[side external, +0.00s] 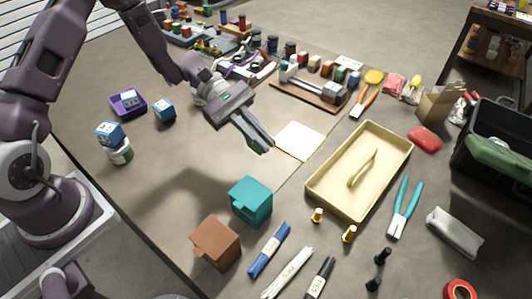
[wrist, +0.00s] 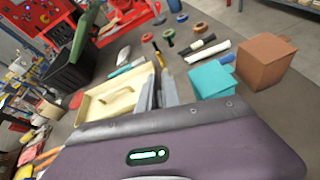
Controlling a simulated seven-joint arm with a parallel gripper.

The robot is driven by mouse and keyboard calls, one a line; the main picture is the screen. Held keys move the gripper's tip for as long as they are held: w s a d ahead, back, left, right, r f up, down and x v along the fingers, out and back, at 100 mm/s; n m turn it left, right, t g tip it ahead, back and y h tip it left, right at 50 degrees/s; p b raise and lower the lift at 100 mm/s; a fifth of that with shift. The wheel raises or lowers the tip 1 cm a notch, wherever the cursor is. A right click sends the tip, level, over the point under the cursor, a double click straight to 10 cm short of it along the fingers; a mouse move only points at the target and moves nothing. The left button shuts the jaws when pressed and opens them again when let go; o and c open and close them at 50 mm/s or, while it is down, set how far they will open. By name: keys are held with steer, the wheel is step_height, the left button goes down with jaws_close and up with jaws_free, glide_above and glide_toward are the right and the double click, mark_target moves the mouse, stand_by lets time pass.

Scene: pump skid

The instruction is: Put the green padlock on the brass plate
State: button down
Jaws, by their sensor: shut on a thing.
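My gripper (side external: 264,146) is in the middle of the table, pointing down and to the right, above the table surface. It is shut on a small dark green thing (side external: 256,147), seemingly the green padlock, which shows only in part at the fingertips. A pale cream-yellow square plate (side external: 300,141), seemingly the brass plate, lies flat just right of the fingertips, and the gripper is not over its middle. In the wrist view my gripper fingers (wrist: 159,92) show, but the padlock and the plate cannot be made out there.
A cream tray (side external: 318,184) with a handle-like bar lies right of the plate. A teal box (side external: 251,202) and a brown box (side external: 215,243) stand nearer the front. A wooden rack (side external: 288,94) of small items is behind. Pliers (side external: 404,207) and markers lie around.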

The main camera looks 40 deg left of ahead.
steer(key=w+d+r+n+t+y, duration=0.15)
steer(key=w+n+t, duration=0.5)
steer(key=w, duration=1.15)
steer(key=n, duration=0.1)
glide_above(309, 142)
steer(key=shift+h, duration=0.25)
step_height(309, 142, down, 10)
steer(key=shift+f, duration=0.1)
steer(key=shift+f, duration=0.1)
steer(key=c, duration=1.5)
jaws_free()
steer(key=shift+g, duration=0.25)
steer(key=shift+c, duration=0.2)
